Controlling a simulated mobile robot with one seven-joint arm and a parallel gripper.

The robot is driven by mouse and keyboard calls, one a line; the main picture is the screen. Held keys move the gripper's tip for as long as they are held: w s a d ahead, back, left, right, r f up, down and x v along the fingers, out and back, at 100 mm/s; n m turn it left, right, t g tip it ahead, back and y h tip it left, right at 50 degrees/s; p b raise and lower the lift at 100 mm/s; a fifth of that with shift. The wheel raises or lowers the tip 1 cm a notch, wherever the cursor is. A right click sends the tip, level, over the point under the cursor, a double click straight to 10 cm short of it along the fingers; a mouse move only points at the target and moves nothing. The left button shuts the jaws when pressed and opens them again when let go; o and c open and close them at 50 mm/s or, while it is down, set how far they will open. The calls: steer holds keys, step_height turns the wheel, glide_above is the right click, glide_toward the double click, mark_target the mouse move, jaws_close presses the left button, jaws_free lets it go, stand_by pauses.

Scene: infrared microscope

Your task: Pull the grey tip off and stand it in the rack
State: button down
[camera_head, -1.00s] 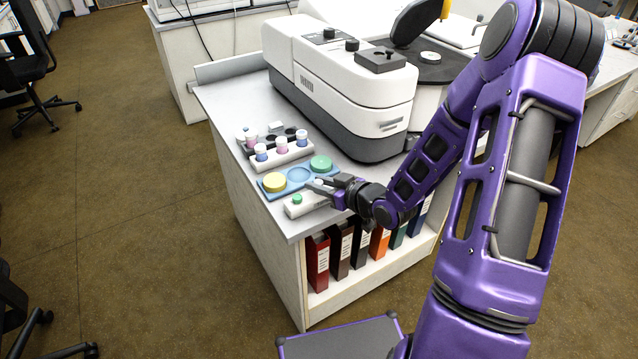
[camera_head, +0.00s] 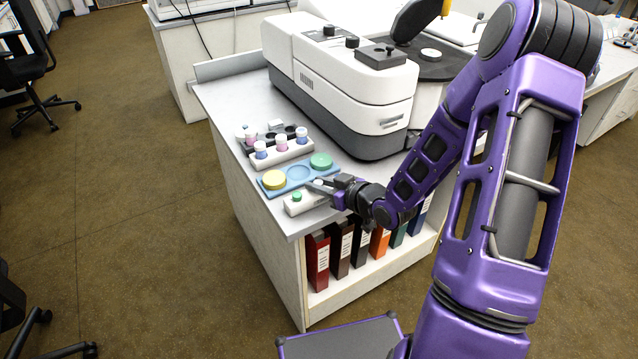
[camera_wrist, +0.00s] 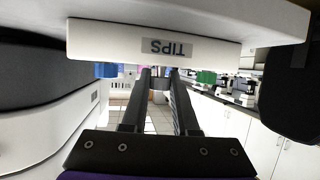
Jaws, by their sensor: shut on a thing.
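A long white block labelled TIPS (camera_wrist: 215,50) lies at the counter's front corner; it shows in the head view (camera_head: 305,206) and appears upside down in the wrist view. A green piece (camera_wrist: 205,76) and a blue piece (camera_wrist: 107,70) stick out of it on either side of my gripper. The green one also shows in the head view (camera_head: 297,196). My gripper (camera_wrist: 160,76) is shut on a small grey tip (camera_wrist: 160,83) between them, close to the block. In the head view my gripper (camera_head: 318,187) hides the block's far end. Whether the tip still sits in the block is unclear.
Behind the block lies a blue tray (camera_head: 298,174) with a yellow disc (camera_head: 275,180) and a green disc (camera_head: 320,160). A white rack of capped vials (camera_head: 282,153) stands further back. The large white microscope (camera_head: 345,85) fills the counter behind. Binders (camera_head: 360,245) stand below.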

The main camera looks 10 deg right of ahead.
mark_target(319, 182)
stand_by(0.5)
steer(key=shift+r+p, duration=2.35)
steer(key=shift+r, duration=0.55)
